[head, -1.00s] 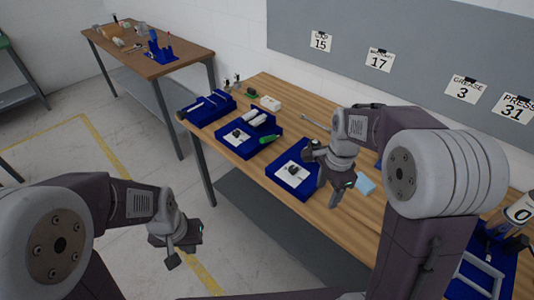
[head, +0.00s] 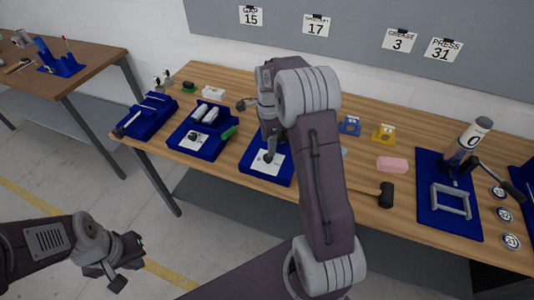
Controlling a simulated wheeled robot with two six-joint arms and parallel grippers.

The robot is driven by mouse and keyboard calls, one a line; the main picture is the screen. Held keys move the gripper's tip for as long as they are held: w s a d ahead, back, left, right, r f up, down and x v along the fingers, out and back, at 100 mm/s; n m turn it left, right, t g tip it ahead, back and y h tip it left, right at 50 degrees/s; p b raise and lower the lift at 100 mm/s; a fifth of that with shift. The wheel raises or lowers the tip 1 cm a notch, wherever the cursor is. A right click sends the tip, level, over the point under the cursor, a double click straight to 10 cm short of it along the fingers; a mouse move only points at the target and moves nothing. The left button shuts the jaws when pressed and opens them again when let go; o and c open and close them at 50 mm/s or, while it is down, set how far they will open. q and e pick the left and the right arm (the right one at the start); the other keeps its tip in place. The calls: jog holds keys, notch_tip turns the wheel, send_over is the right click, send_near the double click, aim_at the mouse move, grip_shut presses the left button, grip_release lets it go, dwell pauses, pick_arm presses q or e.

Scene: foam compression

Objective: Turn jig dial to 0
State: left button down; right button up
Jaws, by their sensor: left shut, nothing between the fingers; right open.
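A blue jig tray (head: 251,178) with a white plate (head: 261,168) stands near the front edge of the wooden table. A dark knob-like part on the plate is largely hidden by my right gripper, so its setting cannot be read. My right gripper (head: 258,131) is open, pointing down over this tray; I cannot tell whether a finger touches the knob. A second blue tray (head: 208,152) to its left also has a white plate with a dark knob (head: 193,135). My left gripper (head: 123,277) is shut and empty, low over the floor, away from the table.
Blue (head: 349,126) and yellow (head: 383,133) pieces stand behind. Another blue tray (head: 150,121) is at the left end.

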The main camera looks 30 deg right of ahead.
aim_at(268, 159)
notch_tip(268, 159, down, 6)
jog(key=shift+f+p, duration=0.25)
jog(key=shift+p, duration=0.1)
jog(key=shift+w+a, duration=0.1)
jog(key=shift+c, duration=0.7)
grip_shut()
